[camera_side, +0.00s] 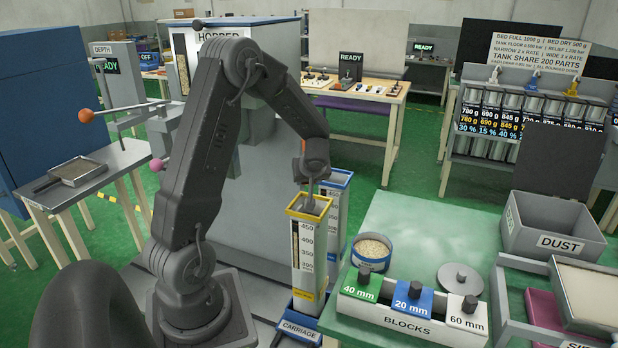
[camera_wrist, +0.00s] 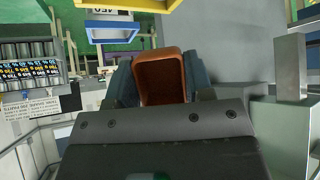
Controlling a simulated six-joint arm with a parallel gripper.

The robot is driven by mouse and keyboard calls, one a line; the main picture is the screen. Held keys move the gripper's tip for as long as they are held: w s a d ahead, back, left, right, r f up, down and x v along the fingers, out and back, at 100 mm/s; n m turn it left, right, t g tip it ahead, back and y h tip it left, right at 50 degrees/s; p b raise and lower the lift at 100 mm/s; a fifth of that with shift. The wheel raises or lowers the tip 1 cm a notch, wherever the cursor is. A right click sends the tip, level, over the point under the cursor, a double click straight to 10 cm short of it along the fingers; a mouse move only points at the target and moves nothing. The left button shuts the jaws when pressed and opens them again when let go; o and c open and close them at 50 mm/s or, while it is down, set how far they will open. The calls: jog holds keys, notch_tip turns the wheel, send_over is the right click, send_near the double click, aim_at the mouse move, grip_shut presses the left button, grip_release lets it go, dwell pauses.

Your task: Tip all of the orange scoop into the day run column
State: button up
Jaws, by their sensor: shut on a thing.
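My gripper (camera_wrist: 160,85) is shut on the orange scoop (camera_wrist: 160,72). In the wrist view the scoop's hollow faces the camera; its inside looks plain brown, with no grains I can make out. A blue-rimmed column (camera_side: 341,182) stands close behind. The yellow rim (camera_wrist: 125,4) and blue rim (camera_wrist: 110,32) show in the wrist view. I cannot read which column is the day run one.
The green bench top has free room at the back.

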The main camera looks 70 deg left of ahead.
jog(key=shift+s+a+n+g+h, duration=0.4)
jog(key=shift+s+a+h, duration=0.15)
jog(key=shift+h, duration=0.25)
jog(key=shift+s+h, duration=0.2)
jog(key=shift+h, duration=0.6)
jog(key=shift+w+r+h, duration=0.2)
jog(key=shift+r+h, duration=0.05)
jog(key=shift+h, duration=0.55)
jog(key=shift+w+d+r+m+g+h, duration=0.1)
jog(key=shift+w+r+m+g+h, duration=0.35)
jog(key=shift+w+r+h, duration=0.5)
jog(key=shift+s+r+g+h, duration=0.1)
jog(key=shift+r+g+h, duration=0.35)
jog(key=shift+h, duration=1.05)
jog(key=shift+s+r+g+h, duration=0.1)
jog(key=shift+r+h, duration=0.65)
jog(key=shift+h, duration=0.7)
